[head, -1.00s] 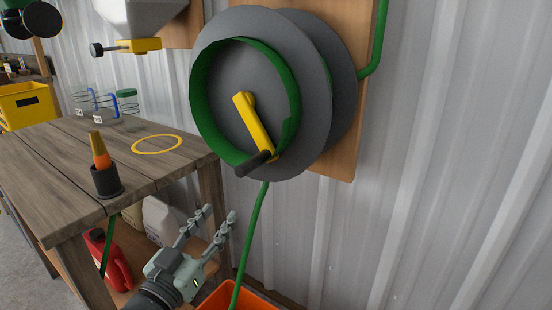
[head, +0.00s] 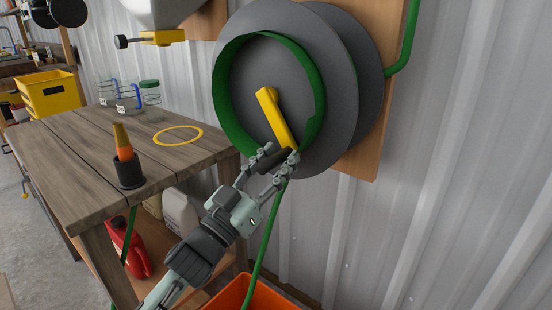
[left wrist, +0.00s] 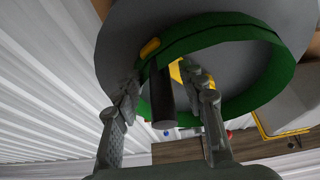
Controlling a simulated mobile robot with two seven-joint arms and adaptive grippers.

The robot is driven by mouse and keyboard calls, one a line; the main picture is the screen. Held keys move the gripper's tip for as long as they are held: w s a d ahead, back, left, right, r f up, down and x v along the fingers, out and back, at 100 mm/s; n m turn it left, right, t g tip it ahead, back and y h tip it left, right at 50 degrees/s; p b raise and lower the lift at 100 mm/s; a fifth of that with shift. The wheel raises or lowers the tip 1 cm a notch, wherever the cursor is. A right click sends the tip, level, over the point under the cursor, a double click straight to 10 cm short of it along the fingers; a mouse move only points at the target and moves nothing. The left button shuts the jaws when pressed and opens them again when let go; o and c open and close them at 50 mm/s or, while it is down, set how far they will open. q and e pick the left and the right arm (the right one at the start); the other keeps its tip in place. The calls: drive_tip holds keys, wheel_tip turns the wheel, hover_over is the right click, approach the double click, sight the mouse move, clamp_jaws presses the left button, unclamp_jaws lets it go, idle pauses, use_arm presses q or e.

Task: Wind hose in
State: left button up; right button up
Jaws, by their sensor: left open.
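A grey hose reel (head: 262,85) with a green inner ring (head: 222,100) is mounted on a wooden board on the wall. Its yellow crank arm (head: 274,115) points down and slightly right, ending in a dark handle (head: 274,160). The green hose (head: 266,235) hangs from the reel into an orange bin. My left gripper (head: 275,158) is open at the handle. In the left wrist view the handle (left wrist: 162,98) lies between the two spread fingers; contact cannot be told. My right gripper is out of view.
A wooden table (head: 85,160) stands at the left, with a yellow ring (head: 178,136), an orange nozzle (head: 122,140) in a dark cup, and jars. The orange bin (head: 245,292) is below the reel. A red can (head: 128,248) is under the table.

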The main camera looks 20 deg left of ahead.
use_arm(q)
clamp_jaws()
drive_tip(key=shift+a+f, duration=0.1)
idle(0.4)
